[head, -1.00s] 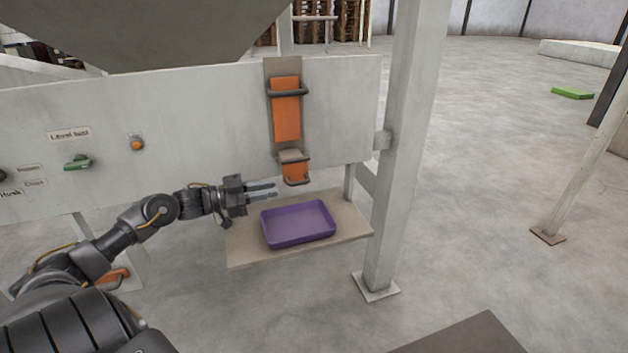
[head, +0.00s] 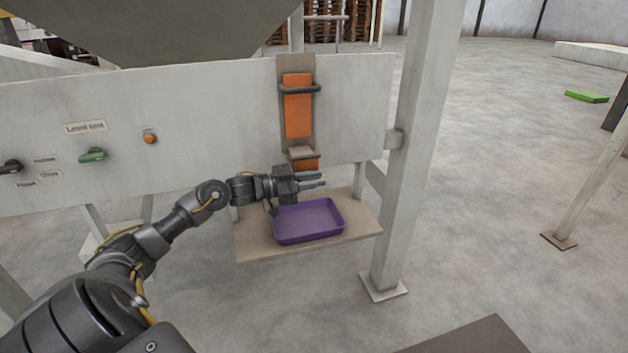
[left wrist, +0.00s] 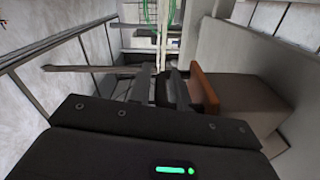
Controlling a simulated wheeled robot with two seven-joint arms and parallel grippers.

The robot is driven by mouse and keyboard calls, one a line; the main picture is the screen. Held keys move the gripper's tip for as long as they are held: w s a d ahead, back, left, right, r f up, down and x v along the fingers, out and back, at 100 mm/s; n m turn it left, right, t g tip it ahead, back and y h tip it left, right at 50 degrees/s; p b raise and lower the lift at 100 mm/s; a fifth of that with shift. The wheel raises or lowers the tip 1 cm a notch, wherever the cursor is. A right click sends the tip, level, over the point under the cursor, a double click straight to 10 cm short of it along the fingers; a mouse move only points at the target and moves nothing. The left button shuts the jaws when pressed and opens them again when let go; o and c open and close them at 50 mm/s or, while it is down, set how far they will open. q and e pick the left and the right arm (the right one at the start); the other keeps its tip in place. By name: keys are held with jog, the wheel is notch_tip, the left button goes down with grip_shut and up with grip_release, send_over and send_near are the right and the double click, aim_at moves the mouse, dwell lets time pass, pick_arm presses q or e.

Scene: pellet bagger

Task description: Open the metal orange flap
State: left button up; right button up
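My right gripper is not in view.
A purple tray (head: 277,226) stands on a tan shelf (head: 258,246) below the gripper. A pale upright post (head: 405,180) stands to the right. A green knob (head: 93,155) and an orange button (head: 150,137) are on the panel at left.

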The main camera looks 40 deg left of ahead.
pick_arm(q)
jog(key=shift+w+d, duration=0.1)
grip_shut()
dwell(0.4)
